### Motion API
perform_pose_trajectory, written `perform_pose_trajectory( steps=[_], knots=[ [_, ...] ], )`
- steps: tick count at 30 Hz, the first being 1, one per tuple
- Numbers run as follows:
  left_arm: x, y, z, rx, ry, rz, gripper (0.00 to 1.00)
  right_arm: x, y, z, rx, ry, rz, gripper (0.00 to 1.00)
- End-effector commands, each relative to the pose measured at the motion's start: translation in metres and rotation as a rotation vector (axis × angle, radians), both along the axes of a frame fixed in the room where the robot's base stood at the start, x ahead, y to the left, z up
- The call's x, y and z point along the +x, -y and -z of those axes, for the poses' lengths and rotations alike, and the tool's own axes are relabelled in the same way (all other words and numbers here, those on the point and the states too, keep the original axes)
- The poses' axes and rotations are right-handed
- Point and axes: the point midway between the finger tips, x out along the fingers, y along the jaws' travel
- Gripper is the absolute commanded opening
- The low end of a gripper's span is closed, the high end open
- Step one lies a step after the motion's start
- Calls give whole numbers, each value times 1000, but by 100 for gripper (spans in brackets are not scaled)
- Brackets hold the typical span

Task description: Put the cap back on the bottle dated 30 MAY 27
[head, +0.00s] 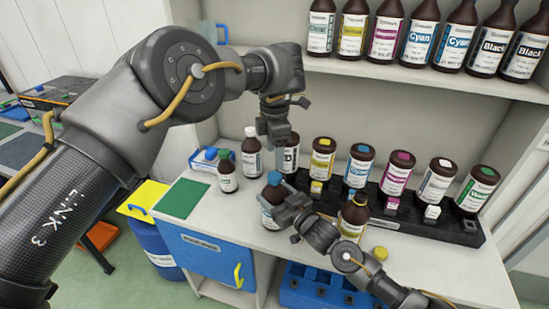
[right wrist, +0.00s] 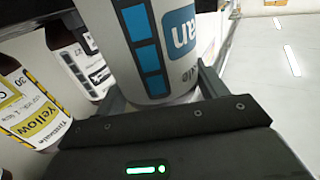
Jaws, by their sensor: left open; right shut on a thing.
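A brown bottle with a blue cap (head: 273,178) stands low at the front of the worktop, and my right gripper (head: 292,208) is shut around its body. In the right wrist view, this cyan-labelled bottle (right wrist: 155,50) fills the jaws. A loose yellow cap (head: 380,253) lies near the front edge.
A black rack (head: 400,212) holds several capped bottles behind. Two small bottles (head: 227,175) (head: 250,155) stand at left, near a green mat (head: 182,198) and a blue-white box (head: 205,158). A shelf above (head: 400,72) carries more bottles.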

Motion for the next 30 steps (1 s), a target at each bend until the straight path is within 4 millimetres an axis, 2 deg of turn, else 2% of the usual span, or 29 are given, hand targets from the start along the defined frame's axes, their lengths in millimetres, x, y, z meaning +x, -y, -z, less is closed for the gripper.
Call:
perform_pose_trajectory(
  steps=[7,8,13,23,26,30],
  knots=[
    [0,0,-1,0,0,0,63,0,0,1,0,-1,0,8],
    [0,0,-1,0,0,0,63,0,0,1,0,-1,0,74],
    [0,0,0,0,0,0,63,0,0,0,-1,-1,0,96],
    [0,0,0,0,0,0,63,-2,2,1,-1,-1,0,97],
    [0,0,3,0,0,0,63,-10,9,2,1,-1,0,97],
    [0,0,8,0,0,0,63,-29,25,3,0,-1,1,97]
  ],
)
